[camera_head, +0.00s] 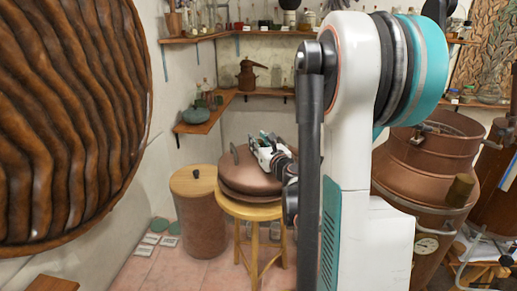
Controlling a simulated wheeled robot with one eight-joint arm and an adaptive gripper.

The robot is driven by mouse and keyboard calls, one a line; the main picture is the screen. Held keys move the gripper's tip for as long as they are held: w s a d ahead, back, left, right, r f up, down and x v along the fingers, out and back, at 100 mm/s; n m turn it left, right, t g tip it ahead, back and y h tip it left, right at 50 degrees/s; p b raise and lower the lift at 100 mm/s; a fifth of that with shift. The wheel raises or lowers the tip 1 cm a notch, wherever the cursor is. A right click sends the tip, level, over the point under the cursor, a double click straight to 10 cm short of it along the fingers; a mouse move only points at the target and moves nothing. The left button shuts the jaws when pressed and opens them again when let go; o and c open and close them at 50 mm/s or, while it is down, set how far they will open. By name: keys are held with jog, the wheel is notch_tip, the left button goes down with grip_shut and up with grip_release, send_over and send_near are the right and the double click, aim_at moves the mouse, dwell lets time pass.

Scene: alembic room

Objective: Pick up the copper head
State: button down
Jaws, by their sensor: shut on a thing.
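The copper head (243,178) is a wide, low copper dome with a dark loop handle on its left side. It sits at the top of a round wooden stool (252,212); I cannot tell whether it rests on the seat or is just clear of it. My gripper (264,153) is at the upper right of the dome and is shut on it. The fingertips are small in the view, and my arm covers the area right of the head.
A copper barrel with a wooden lid (194,182) stands close left of the stool. A large copper still (425,165) with a gauge is at the right. Several small tiles or packets lie on the floor at left.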

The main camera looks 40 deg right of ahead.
notch_tip(320, 180, up, 18)
jog(key=p, duration=0.2)
jog(key=shift+r, duration=0.25)
jog(key=c, duration=2.2)
grip_release()
grip_shut()
